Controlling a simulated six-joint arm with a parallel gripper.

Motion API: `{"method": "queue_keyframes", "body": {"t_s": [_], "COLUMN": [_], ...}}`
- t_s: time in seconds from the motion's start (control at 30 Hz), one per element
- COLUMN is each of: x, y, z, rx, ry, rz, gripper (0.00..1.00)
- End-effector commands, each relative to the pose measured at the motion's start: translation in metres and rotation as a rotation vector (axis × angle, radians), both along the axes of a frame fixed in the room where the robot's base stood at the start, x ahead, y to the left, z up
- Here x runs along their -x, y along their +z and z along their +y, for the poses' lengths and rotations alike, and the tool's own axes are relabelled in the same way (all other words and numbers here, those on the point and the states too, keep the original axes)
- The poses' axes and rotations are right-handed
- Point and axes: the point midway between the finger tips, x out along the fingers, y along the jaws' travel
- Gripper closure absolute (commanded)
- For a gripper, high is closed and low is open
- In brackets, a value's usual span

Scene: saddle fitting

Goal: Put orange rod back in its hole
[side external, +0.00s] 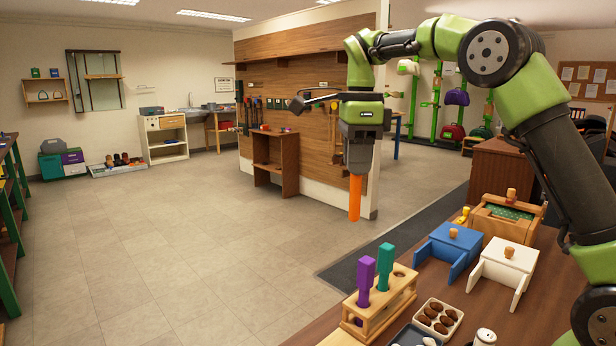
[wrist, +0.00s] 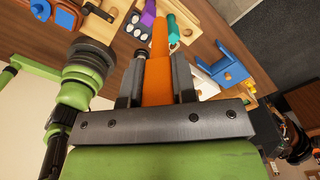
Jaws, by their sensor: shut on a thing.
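An orange rod (side external: 354,200) hangs upright from my gripper (side external: 357,168), high above the bench and apart from the rack. In the wrist view the orange rod (wrist: 157,85) runs between the two dark fingers of my gripper (wrist: 158,72), which are shut on its upper part. A light wooden rack (side external: 380,316) stands on the bench, lower and a little right of the rod in the side view. It holds a purple rod (side external: 365,283) and a teal rod (side external: 385,267), both upright. An empty hole (side external: 399,274) shows in its top, right of the teal rod.
Beside the rack lie a white tray of brown egg-shaped pieces (side external: 437,318) and a dark tray (side external: 414,338). A blue box (side external: 447,248), a white box (side external: 505,268) and a wooden box (side external: 503,220) stand farther right. The air around the rod is clear.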

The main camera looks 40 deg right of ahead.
Motion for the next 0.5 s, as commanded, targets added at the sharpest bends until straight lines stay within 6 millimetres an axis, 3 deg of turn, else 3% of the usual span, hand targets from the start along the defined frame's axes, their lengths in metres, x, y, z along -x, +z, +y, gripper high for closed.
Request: {"method": "queue_keyframes", "body": {"t_s": [0.03, 0.2, 0.4, 0.5], "x": [0.003, 0.015, 0.032, 0.036], "y": [0.0, -0.001, -0.001, -0.008], "z": [-0.024, -0.078, -0.121, -0.129], "rx": [0.0, -0.001, -0.001, -0.003], "ry": [-0.063, -0.208, -0.326, -0.347], "rz": [0.0, -0.001, -0.001, 0.003], "gripper": [0.92, 0.92, 0.92, 0.92]}}
